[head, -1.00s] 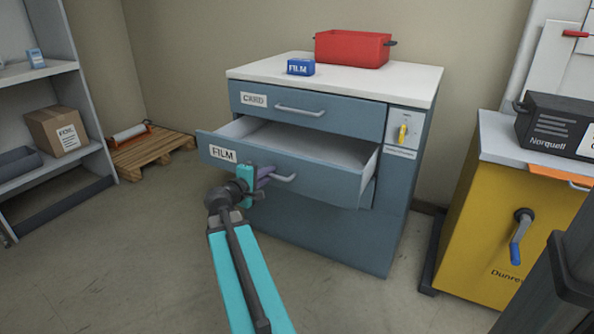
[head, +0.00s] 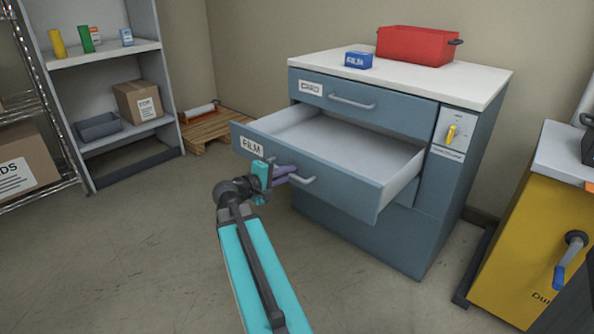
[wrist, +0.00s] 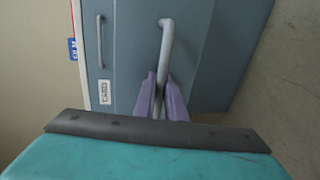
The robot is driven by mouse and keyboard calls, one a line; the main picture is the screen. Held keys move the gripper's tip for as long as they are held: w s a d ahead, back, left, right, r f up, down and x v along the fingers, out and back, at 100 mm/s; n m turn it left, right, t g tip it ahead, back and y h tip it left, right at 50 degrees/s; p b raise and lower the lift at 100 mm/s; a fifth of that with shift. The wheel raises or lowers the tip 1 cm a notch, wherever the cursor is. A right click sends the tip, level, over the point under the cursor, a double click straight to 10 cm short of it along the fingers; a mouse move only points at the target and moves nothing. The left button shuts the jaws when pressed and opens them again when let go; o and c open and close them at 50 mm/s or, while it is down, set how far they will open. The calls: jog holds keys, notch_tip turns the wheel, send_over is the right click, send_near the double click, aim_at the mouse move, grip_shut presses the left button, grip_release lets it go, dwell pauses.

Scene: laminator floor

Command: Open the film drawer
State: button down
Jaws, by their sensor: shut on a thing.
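The film drawer (head: 340,181), with a FILM label on its left front, is pulled well out of the blue-grey cabinet (head: 465,185). Its inside looks empty. My gripper (head: 290,177) is shut on the drawer's grey bar handle, near its left end. In the wrist view the purple fingers of my gripper (wrist: 161,95) lie on both sides of the handle (wrist: 166,45). The card drawer (head: 395,108), above the film drawer, is closed.
A red bin (head: 415,46) and a blue film box (head: 358,60) stand on the cabinet top. A yellow machine (head: 525,235) with a crank is at right. A shelf unit (head: 105,50) and a pallet (head: 215,132) are at left. Floor at front left is clear.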

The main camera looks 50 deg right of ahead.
jog(key=shift+w+d+r, duration=0.15)
jog(key=shift+d+r, duration=0.05)
jog(key=c, duration=2.1)
grip_release()
jog(key=shift+s+d, duration=0.1)
jog(key=shift+s, duration=0.1)
jog(key=shift+f, duration=0.1)
jog(key=p+v, duration=1.3)
jog(key=shift+a, duration=0.25)
jog(key=shift+a, duration=0.15)
